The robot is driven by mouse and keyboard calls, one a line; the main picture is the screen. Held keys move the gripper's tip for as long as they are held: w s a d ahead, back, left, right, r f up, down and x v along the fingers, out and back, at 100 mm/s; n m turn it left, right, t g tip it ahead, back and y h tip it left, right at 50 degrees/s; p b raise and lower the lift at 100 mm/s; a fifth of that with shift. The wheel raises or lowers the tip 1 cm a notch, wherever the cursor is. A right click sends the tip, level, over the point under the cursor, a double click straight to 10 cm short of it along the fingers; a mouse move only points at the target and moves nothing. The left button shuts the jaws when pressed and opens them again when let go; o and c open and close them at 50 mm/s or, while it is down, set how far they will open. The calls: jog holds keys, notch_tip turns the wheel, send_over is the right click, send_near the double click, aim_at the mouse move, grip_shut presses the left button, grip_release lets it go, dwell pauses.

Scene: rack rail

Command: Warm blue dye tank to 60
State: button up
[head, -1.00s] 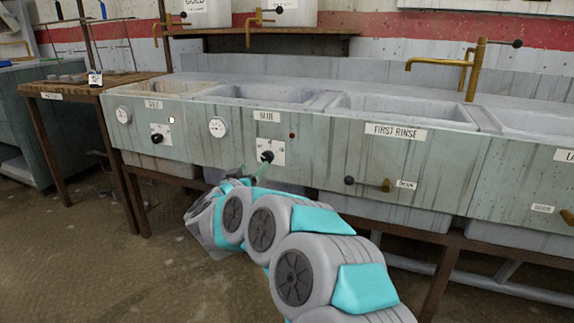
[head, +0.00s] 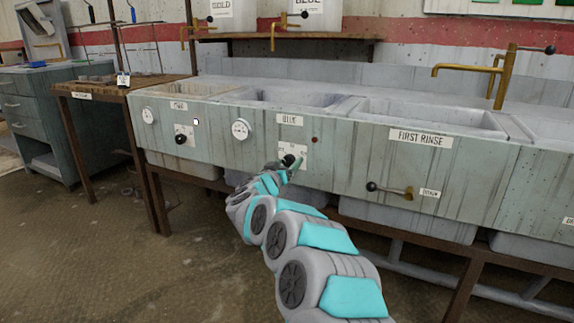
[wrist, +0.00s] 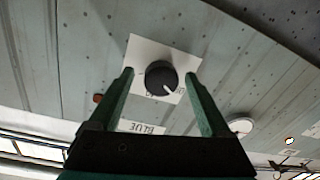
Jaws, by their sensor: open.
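My gripper (head: 293,166) is right at this knob and partly covers the plate. In the wrist view, which is upside down, my open gripper (wrist: 158,75) has one green finger on each side of the knob (wrist: 160,78). I cannot tell whether they touch it. The knob's white pointer mark shows at its lower right. The tank's round white gauge (head: 240,129) is too small to read.
A dark red indicator (head: 315,140) sits right of the plate. Left is another knob (head: 181,140) with its own gauge (head: 148,116). Right is the first rinse basin (head: 425,112) with a drain lever (head: 390,190). A wooden side table (head: 110,88) stands left. The floor in front is clear.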

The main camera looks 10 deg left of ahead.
jog(key=shift+c, duration=0.4)
grip_shut()
